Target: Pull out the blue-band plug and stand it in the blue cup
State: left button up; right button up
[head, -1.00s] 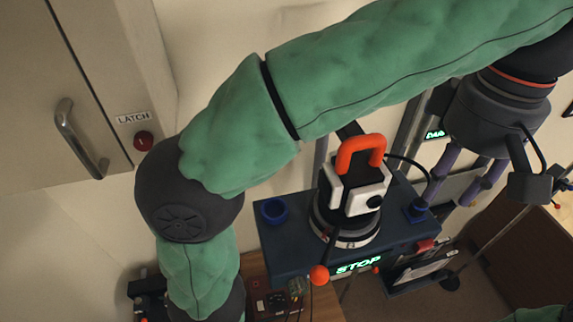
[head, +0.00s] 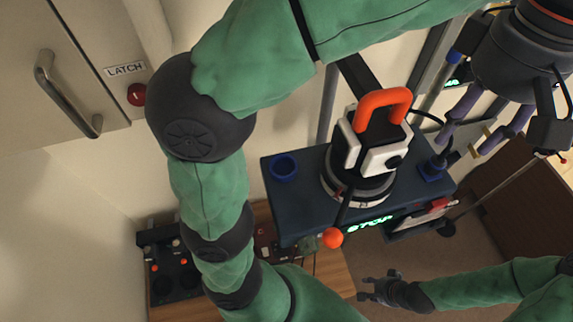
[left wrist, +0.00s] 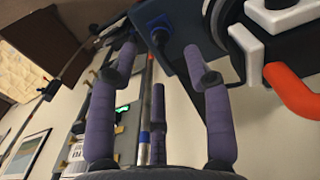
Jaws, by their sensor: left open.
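The plug (head: 437,160), dark with a cable, stands in a blue socket at the right end of the dark machine table (head: 300,205); I cannot make out its band. A dark cylinder, likely the plug (left wrist: 160,38), shows at the block's edge in the left wrist view. The blue cup (head: 283,168) stands at the table's left end and looks empty. My left gripper (head: 468,142) is open and empty, just right of the plug and apart from it; its purple fingers (left wrist: 160,75) are spread in the left wrist view. My right gripper (head: 368,289) is low, below the table, with its fingers spread and empty.
A black and white device with an orange handle (head: 384,100) stands between cup and plug. A latch cabinet (head: 60,80) is at left. A pole stands near my left gripper.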

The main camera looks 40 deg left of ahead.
aim_at(440, 159)
pick_arm(q)
jog(key=shift+f+b, duration=2.4)
jog(key=shift+f, duration=1.8)
jog(key=shift+p, duration=0.45)
grip_shut()
jog(key=shift+r, duration=0.15)
jog(key=shift+r+p, duration=1.95)
jog(key=shift+p, duration=0.05)
jog(key=shift+r, duration=0.95)
